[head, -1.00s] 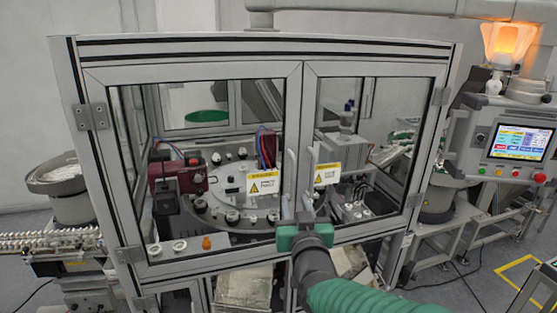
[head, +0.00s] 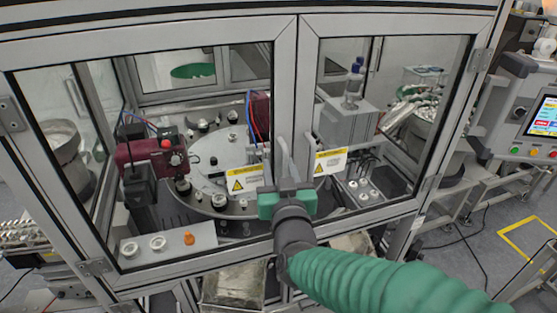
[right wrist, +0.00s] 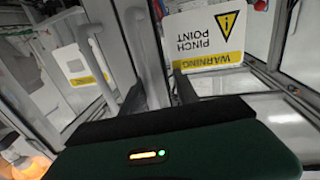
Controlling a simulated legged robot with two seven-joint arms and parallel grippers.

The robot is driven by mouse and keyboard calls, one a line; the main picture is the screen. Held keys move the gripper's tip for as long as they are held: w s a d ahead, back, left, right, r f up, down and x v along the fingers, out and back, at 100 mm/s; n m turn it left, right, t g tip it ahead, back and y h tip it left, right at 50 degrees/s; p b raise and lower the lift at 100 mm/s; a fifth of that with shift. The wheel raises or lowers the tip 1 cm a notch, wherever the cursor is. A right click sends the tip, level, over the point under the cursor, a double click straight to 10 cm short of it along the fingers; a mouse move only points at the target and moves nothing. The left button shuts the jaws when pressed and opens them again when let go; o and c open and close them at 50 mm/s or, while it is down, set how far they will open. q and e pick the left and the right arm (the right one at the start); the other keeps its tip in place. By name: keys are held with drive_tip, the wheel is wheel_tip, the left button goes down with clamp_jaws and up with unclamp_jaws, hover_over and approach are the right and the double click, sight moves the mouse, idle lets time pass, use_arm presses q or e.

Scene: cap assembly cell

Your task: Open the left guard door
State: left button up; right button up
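The left guard door (head: 135,37) is a grey-framed clear panel on the machine enclosure, with a yellow and white warning label (head: 246,179). It looks closed against the right guard door (head: 388,24). Its upright handle (head: 283,158) is near the middle stile. My right gripper (head: 287,197) is at the handle's lower end. In the right wrist view, the left door's handle (right wrist: 143,50) runs down between my dark fingers (right wrist: 160,98); firm contact cannot be made out. The green gripper body hides the handle's lower end. My left gripper is not in view.
The right door's handle (head: 310,152) stands close beside; it also shows in the right wrist view (right wrist: 94,55). A control panel (head: 535,115) is at the right. A rotary table (head: 215,172) is behind the glass. Open floor (head: 470,258) lies at the right.

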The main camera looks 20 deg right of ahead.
drive_tip(key=shift+s+d+r, duration=0.2)
drive_tip(key=shift+s+d, duration=0.4)
drive_tip(key=shift+d, duration=0.2)
drive_tip(key=shift+s+d, duration=0.15)
drive_tip(key=shift+c, duration=2.4)
drive_tip(key=shift+a, duration=0.3)
clamp_jaws()
drive_tip(key=shift+a, duration=0.45)
drive_tip(key=shift+d+f, duration=0.1)
drive_tip(key=shift+d, duration=0.35)
drive_tip(key=shift+a, duration=0.15)
drive_tip(key=shift+a, duration=0.15)
